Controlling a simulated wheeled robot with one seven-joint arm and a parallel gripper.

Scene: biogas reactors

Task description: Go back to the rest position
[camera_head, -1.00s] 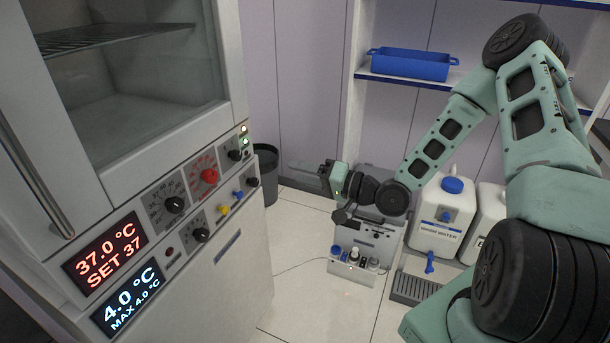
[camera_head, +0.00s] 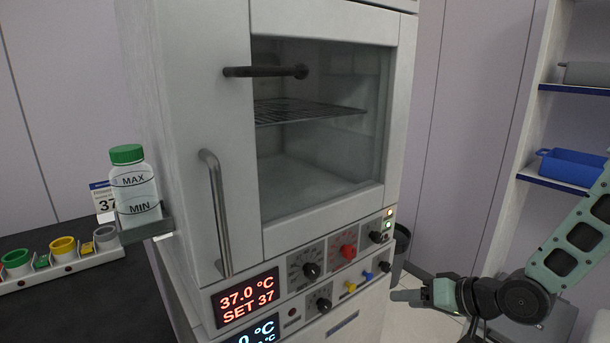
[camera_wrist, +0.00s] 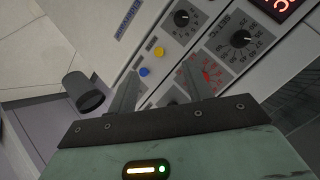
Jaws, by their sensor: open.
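My gripper (camera_head: 408,296) is at the lower right in the head view, in front of the lower right part of the cabinet. In the wrist view its two fingers (camera_wrist: 157,92) stand apart with nothing between them. Beyond them is the cabinet's control panel (camera_wrist: 215,45), seen tilted. My arm reaches in from the right edge of the head view.
The incubator cabinet (camera_head: 225,120) fills the middle, its glass door (camera_head: 315,190) shut. A green-capped bottle (camera_head: 134,190) sits in a holder on its left side. A black counter (camera_head: 90,300) is at left. Shelves with a blue bin (camera_head: 572,168) stand right. A dark waste bin (camera_wrist: 85,95) is on the floor.

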